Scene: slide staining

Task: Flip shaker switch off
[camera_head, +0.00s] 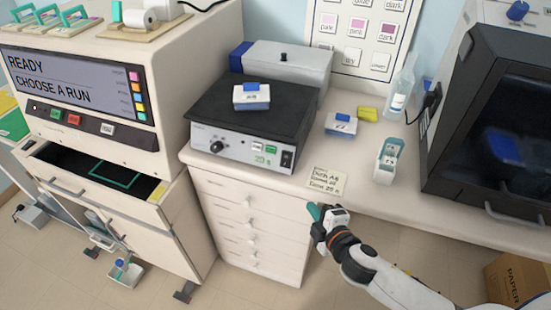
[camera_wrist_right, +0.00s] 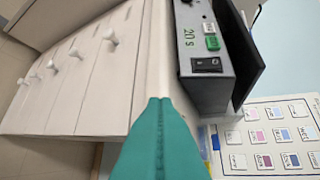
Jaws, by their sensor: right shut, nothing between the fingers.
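The shaker (camera_head: 210,142) is a grey box with a dark top platform, standing on the counter. Its black rocker switch (camera_head: 286,159) is at the right end of the front panel. My left gripper is not in view.
A blue-and-white box (camera_head: 251,99) sits on the shaker platform. A paper note (camera_head: 326,181) lies at the counter edge right of the shaker. A white drawer unit (camera_head: 240,225) is below. A large machine (camera_head: 80,85) stands left, with an open drawer.

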